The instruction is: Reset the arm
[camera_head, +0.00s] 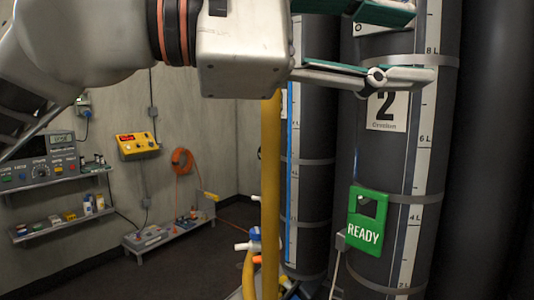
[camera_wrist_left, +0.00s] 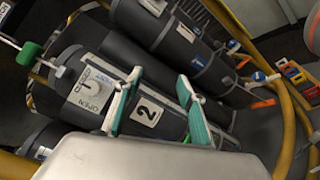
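My left arm (camera_head: 85,40) reaches in from the upper left of the head view, stretched across the top. Its left gripper (camera_head: 412,45) is open, with two green-padded fingers spread apart in front of the dark cylinder marked 2 (camera_head: 400,150). In the left wrist view the left gripper (camera_wrist_left: 157,80) also shows open, with nothing between its fingers. The "2" label (camera_wrist_left: 147,111) shows between the fingers, and a white dial panel marked OPEN (camera_wrist_left: 92,88) lies beyond the left finger. I cannot tell whether the fingers touch the cylinder. My right gripper is not in view.
A green READY tag (camera_head: 367,220) hangs on the cylinder. A yellow pole (camera_head: 270,190) stands below the gripper. A second dark cylinder (camera_head: 312,160) stands behind. Wall shelves (camera_head: 62,228) and a yellow box (camera_head: 137,146) are at the left. Some floor (camera_head: 150,270) is clear.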

